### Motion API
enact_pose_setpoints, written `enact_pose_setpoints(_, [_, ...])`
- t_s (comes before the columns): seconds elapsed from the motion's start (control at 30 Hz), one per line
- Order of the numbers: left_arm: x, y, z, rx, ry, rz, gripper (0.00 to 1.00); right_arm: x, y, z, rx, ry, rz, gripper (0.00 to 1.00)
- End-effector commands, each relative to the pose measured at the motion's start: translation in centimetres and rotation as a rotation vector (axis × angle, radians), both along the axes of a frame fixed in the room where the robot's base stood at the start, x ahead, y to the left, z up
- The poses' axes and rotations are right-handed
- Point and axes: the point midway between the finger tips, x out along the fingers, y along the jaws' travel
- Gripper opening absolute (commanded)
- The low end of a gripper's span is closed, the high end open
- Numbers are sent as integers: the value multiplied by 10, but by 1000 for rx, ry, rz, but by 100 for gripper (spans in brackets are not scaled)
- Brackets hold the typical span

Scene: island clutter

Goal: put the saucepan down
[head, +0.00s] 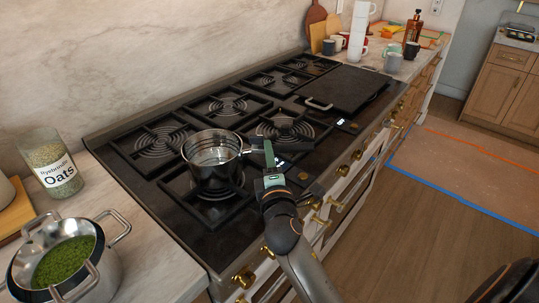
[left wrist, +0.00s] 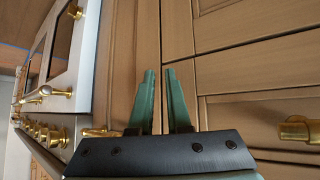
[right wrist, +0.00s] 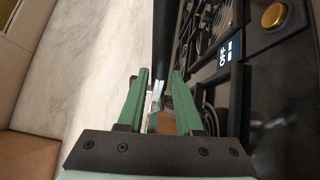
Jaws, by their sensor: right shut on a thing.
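The shiny steel saucepan (head: 212,172) is upright over the near-left burner of the black stove (head: 190,228). Whether its base touches the grate, I cannot tell. Its handle points right, towards my right gripper (head: 268,152), which is shut on it. In the right wrist view, a thin pale strip of handle (right wrist: 154,98) shows between the fingers of my right gripper (right wrist: 160,85). My left gripper (left wrist: 160,80) shows only in its wrist view, in front of wooden cabinet fronts; its fingers are a little apart with nothing between them.
A steel pot of green food (head: 65,262) and an oats jar (head: 53,165) stand on the left counter. A black griddle (head: 343,90) covers the stove's far right. Mugs (head: 393,62) and a bottle (head: 413,28) crowd the far counter. Brass knobs line the stove front.

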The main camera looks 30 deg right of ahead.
Motion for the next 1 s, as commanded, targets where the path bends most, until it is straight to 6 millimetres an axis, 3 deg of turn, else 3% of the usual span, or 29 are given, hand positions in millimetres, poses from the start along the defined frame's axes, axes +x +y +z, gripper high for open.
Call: enact_pose_setpoints(1.0, [0,0,-4,0,1,0,16,0,0,-4,2,-10,2,0])
